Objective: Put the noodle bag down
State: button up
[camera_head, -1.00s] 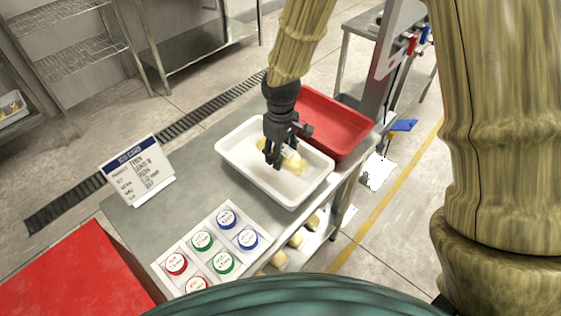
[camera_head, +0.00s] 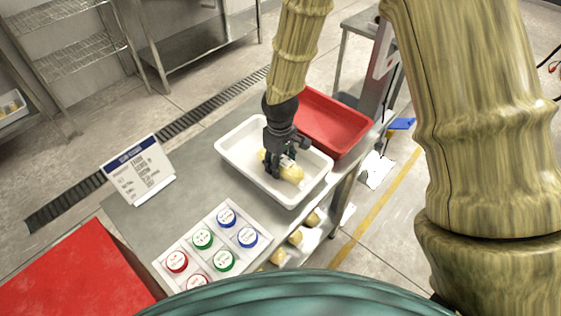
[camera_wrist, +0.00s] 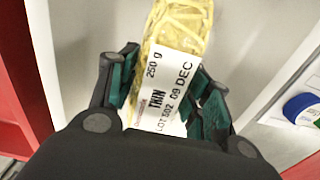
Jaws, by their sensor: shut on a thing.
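The noodle bag (camera_head: 291,174) is a clear bag of yellow noodles. In the wrist view the bag (camera_wrist: 183,24) carries a white label reading "THIN", "250 g" and "09 DEC". My gripper (camera_head: 279,168) is shut on the bag, with a finger on each side of it; the fingers also show in the wrist view (camera_wrist: 165,95). The bag is inside the white tray (camera_head: 238,170) on the steel table. I cannot tell whether the bag touches the tray floor. The gripper hides part of the bag.
A red tray (camera_head: 335,130) adjoins the white tray on the right. A sign (camera_head: 140,172) stands to the left. A holder with red, green and blue lidded tubs (camera_head: 223,262) is in front. More bags (camera_head: 296,237) lie on a lower shelf.

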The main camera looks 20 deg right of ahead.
jog(key=o, duration=1.3)
jog(key=shift+r+b, duration=1.15)
jog(key=shift+r, duration=4.95)
